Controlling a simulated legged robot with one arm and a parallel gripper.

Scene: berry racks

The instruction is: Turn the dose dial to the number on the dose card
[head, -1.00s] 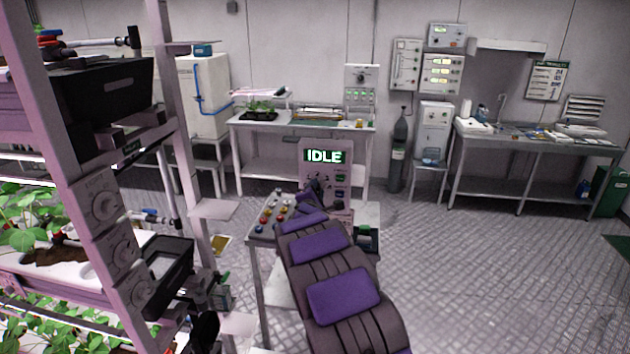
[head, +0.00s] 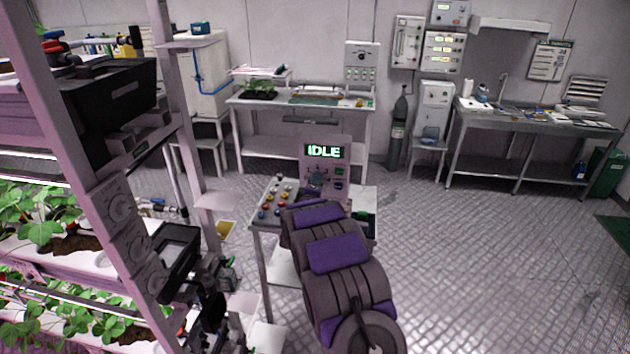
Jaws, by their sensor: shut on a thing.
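The console (head: 342,147) stands on a small table in the middle of the head view. Its screen (head: 323,151) reads IDLE in green. The dose dial seems to be on the console's left side, below the screen, but it is mostly covered. My gripper (head: 317,180) is a small dark shape against that spot, shut on what looks like the dial. My purple and grey arm hides much of the gripper and the lower console. The dial's setting is too small to read. I cannot make out a dose card for certain.
The small table carries a panel of coloured buttons (head: 277,197) left of the console. A plant rack (head: 110,215) with trays stands close on the left. A printed notice (head: 549,60) hangs at the back right. The floor (head: 480,265) on the right is clear.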

